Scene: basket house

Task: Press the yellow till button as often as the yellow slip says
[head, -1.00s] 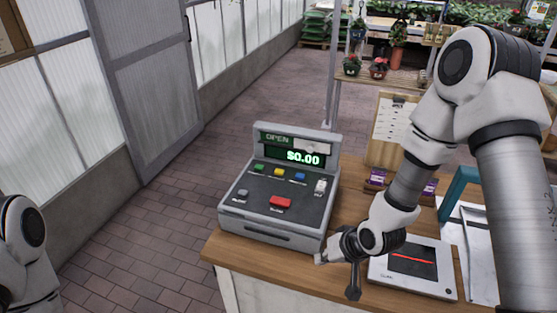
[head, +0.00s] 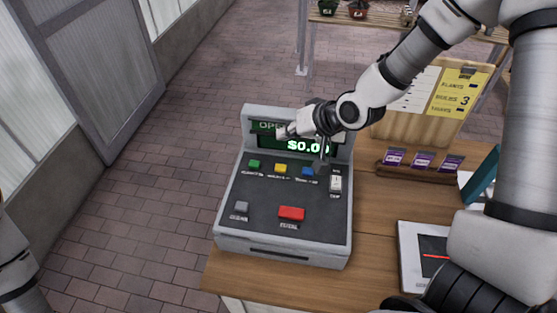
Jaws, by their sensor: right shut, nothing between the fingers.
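The till (head: 232,215) is grey and stands on the wooden counter. Its display shows $0.00, partly covered by my right gripper. The yellow button (head: 281,168) sits in the top row between a green and a blue button. My right gripper (head: 321,165) is shut and empty, pointing down over the till's upper right, near the blue button and right of the yellow one. Whether it touches anything is unclear. My left gripper is out of view.
Purple packets (head: 423,160) stand in a wooden rack right of the till. A white card device (head: 412,260) lies front right.

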